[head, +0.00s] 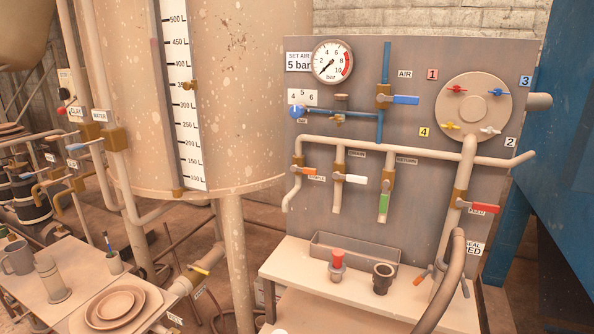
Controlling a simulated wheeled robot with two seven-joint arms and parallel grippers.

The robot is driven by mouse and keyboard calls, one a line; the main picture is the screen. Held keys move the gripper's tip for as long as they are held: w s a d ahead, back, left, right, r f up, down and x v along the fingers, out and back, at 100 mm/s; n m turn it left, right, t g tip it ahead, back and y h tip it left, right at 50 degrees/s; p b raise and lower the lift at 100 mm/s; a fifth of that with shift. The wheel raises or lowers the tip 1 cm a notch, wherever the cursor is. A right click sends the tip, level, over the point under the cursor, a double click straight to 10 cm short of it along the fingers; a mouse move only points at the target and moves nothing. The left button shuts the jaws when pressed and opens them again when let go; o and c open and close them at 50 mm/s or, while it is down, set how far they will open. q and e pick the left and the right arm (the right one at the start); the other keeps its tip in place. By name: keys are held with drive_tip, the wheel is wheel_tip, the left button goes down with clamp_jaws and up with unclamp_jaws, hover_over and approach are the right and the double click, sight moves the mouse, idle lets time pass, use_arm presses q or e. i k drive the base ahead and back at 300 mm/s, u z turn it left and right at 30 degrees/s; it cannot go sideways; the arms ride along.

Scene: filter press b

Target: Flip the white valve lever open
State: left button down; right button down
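A white valve lever (355,179) sits on the middle of three short vertical pipes on the grey panel. It points right, crosswise to its pipe. To its left is a valve with an orange lever (309,170), also crosswise. To its right a green lever (383,204) hangs down along its pipe. A second, smaller white lever (490,130) is on the round disc (472,105) at the upper right, near the number 2 tag. Neither of my grippers shows in the head view.
A beige table (395,300) below the panel holds a grey tray, a red-topped item (337,262) and a dark cup (383,278). A thick hose (452,275) rises at its right. A tank (235,100) stands left of the panel. The space before the levers is clear.

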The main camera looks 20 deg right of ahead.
sight(351, 178)
drive_tip(key=u, duration=0.1)
drive_tip(key=i, duration=0.9)
drive_tip(key=z, duration=0.4)
